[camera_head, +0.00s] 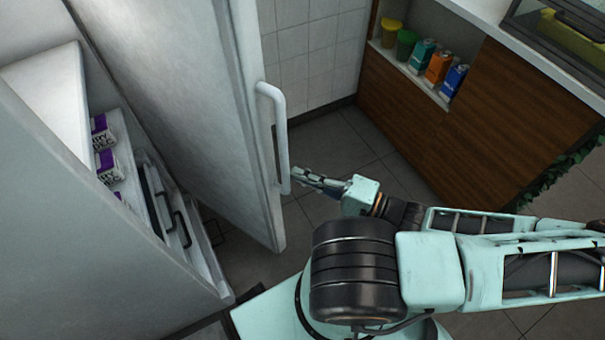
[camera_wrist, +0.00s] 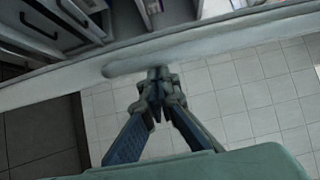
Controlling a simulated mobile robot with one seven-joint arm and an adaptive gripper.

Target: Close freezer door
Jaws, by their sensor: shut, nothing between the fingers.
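The freezer door (camera_head: 205,90) stands open, swung out from the freezer body (camera_head: 75,240) at the left in the head view. Its long pale vertical handle (camera_head: 279,135) is on the door's outer right part. My gripper (camera_head: 297,173) is shut and empty, its tips close to the lower part of the handle. In the wrist view my gripper (camera_wrist: 158,75) points at the door's edge, with the handle (camera_wrist: 160,62) across its tips. I cannot tell if the tips touch the handle.
Inside the freezer are purple-and-white cartons (camera_head: 108,163) and drawers with dark handles (camera_head: 180,228). A wooden counter (camera_head: 470,130) with a shelf of cartons (camera_head: 438,67) stands at the right. Tiled floor (camera_head: 335,140) is clear between door and counter.

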